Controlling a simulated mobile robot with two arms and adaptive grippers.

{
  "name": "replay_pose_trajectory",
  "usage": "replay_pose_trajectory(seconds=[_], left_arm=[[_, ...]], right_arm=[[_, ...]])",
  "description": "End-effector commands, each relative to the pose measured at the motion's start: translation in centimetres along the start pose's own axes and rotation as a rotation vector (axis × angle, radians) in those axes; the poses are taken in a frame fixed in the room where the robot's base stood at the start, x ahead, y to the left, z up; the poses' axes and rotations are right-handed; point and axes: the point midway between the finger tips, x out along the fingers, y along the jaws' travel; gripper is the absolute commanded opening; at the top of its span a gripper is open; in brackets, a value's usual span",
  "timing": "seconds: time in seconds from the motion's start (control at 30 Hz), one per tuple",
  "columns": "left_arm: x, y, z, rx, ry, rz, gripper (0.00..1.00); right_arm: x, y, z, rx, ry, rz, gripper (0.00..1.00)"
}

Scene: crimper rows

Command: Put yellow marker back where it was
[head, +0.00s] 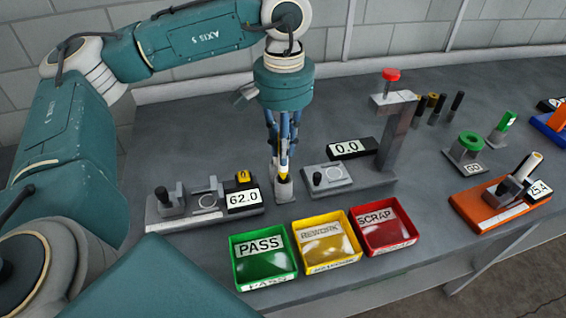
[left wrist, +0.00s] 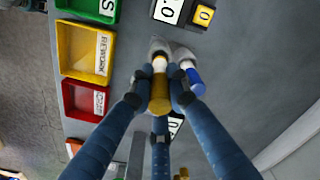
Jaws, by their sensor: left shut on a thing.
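My left gripper (head: 283,150) points down over the bench, fingers closed around the yellow marker (head: 283,161). In the left wrist view the yellow marker (left wrist: 159,92) shows a yellow end and a pale body between the fingertips (left wrist: 158,105). A small grey holder (head: 283,190) stands directly below the gripper. A blue marker-like piece (left wrist: 193,77) with a white part stands beside the yellow one in the left wrist view. Whether the yellow marker's lower end is seated in the holder I cannot tell. My right gripper is not in view.
Left of the holder is a gauge reading 62.0 (head: 243,197); right, a gauge stand reading 0.0 (head: 393,140). In front are the green PASS bin (head: 264,285), yellow REWORK bin (head: 332,263) and red SCRAP bin (head: 391,246). An orange fixture (head: 478,212) sits far right.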

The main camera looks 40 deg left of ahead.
Motion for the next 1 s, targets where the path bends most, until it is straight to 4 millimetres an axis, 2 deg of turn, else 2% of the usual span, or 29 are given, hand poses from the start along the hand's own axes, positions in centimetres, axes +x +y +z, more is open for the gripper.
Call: replay_pose_trajectory(seconds=[0.17, 0.4, 0.83, 0.87, 0.9, 0.93, 1.0], left_arm=[[1.4, 0.0, 0.0, 0.001, -0.001, -0.001, 0.0], [4.7, 0.0, 0.0, 0.0, -0.002, -0.001, 0.0], [5.6, 0.0, 0.0, 0.0, 0.0, 0.0, 0.0], [5.5, 0.0, 0.0, 0.0, 0.001, 0.0, 0.2], [5.4, 0.0, 0.0, 0.0, 0.001, 0.0, 0.28], [5.4, 0.0, 0.0, 0.0, 0.001, 0.0, 0.34], [5.4, 0.0, 0.0, 0.0, 0.0, 0.0, 0.35]], right_arm=[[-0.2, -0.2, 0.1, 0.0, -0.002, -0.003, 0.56], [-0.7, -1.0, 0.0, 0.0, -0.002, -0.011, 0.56], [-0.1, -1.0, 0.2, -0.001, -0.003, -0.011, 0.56], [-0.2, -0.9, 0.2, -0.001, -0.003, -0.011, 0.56], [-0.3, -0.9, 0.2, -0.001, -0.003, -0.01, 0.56], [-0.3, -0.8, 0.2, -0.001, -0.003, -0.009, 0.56], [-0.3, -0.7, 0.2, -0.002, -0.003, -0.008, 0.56]])
